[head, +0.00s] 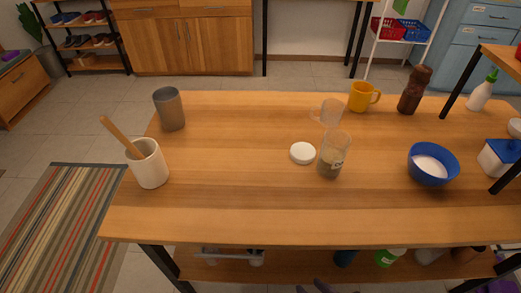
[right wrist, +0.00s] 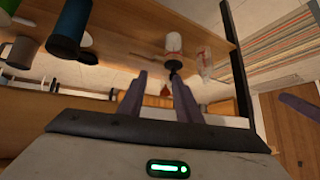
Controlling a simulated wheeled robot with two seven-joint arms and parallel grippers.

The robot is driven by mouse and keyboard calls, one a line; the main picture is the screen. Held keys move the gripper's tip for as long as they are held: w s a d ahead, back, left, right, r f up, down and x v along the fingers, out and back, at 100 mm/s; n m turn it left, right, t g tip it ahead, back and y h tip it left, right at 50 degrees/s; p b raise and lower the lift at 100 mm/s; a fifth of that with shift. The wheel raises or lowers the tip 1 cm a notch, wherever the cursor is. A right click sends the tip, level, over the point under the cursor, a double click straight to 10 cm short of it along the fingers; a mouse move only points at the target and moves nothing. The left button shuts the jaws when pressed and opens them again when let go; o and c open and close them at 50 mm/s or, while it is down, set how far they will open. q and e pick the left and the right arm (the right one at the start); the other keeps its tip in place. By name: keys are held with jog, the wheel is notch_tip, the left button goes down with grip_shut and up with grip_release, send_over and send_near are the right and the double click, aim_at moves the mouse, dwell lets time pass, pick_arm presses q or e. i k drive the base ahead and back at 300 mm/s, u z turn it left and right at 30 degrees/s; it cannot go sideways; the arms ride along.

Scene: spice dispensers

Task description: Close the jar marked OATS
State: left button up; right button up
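A clear jar (head: 332,160) with a small label and grey-brown contents stands upright on the wooden table (head: 230,205). Its top looks open; the label is too small to read. A round white lid (head: 302,153) lies flat just left of the jar. My right gripper (head: 312,288) barely enters the head view at the bottom, well short of the jar. In the right wrist view, its dark fingers (right wrist: 158,90) are apart with nothing between them. A dark purple piece (right wrist: 300,107) at that view's right edge looks like part of my left gripper; its opening does not show.
A translucent cup (head: 328,111) stands behind the jar, and a yellow mug (head: 362,97) and brown bottle (head: 413,90) farther back. A blue bowl (head: 432,163) is right. A beige utensil pot (head: 149,164) and grey cup (head: 169,109) are left. The front middle is clear.

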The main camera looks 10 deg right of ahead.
aim_at(336, 142)
jog(key=k, duration=0.6)
jog(key=z, duration=0.75)
jog(key=i, duration=0.3)
